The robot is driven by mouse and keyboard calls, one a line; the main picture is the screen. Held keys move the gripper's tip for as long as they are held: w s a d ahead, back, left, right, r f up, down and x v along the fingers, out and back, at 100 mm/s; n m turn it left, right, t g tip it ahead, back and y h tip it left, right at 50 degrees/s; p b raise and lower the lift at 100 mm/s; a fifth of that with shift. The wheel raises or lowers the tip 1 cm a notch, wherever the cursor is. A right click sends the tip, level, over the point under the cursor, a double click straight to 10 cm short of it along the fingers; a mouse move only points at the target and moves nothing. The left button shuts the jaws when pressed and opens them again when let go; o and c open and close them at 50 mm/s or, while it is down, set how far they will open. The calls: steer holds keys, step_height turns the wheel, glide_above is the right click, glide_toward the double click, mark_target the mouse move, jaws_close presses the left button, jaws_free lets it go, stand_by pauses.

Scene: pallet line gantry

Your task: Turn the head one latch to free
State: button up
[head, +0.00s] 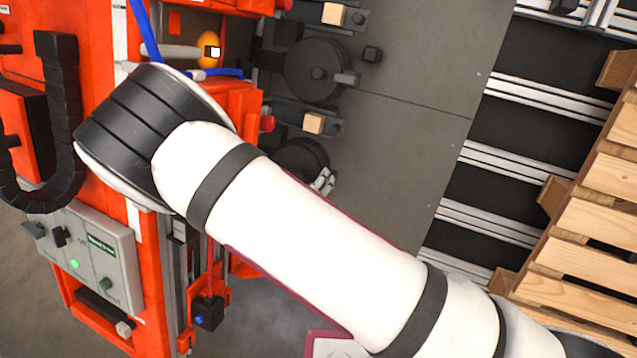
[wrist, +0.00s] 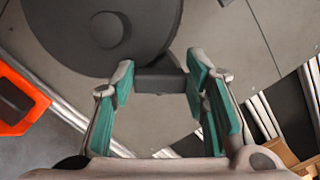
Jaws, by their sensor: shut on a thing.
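In the wrist view, my gripper (wrist: 160,75) is shut on a dark grey latch tab (wrist: 158,82), with teal-padded fingers on both sides of it. The tab sticks out from the rim of a large dark round disc (wrist: 125,30) with a raised hub. In the head view, my gripper (head: 323,182) shows only in small part beside the lower dark disc (head: 299,155). My arm hides much of that disc and its tab.
The orange machine frame (head: 180,300) fills the left side, with a grey control box (head: 100,255) showing a green light. Small wooden blocks (head: 314,123) sit in dark holders near the discs. Metal rails (head: 490,157) and a wooden pallet (head: 590,220) lie to the right.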

steer(key=n, duration=0.4)
steer(key=shift+a+f+n+p, duration=0.1)
steer(key=shift+n+p, duration=0.2)
steer(key=shift+p, duration=0.05)
steer(key=shift+s+f+n+g+p, duration=0.1)
steer(key=shift+n+g+p, duration=0.25)
steer(key=shift+n, duration=1.25)
steer(key=o, duration=0.9)
steer(key=shift+c, duration=0.2)
steer(key=v, duration=1.2)
